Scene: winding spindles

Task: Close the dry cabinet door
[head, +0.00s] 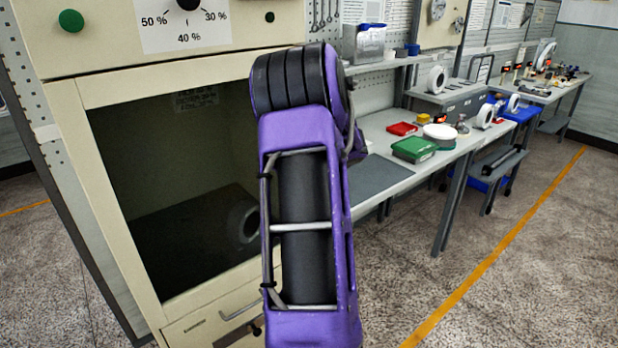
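The dry cabinet (65,40) is a beige box at the left of the head view, with a humidity dial on its upper panel. Its front has a beige frame (120,215) around a large dark area. Inside, a white ring-shaped spool (243,221) shows dimly, partly behind my purple arm. A pale label shows faintly near the top of the inside. My arm covers the right part of the front, so I cannot tell whether the door is open or shut. My gripper does not show.
A drawer with a metal handle (240,307) is below the dark area. Right of my arm is a workbench (385,150) with a green box (414,149), a red box (402,128) and spools. Speckled floor with a yellow line (495,255) lies clear at the right.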

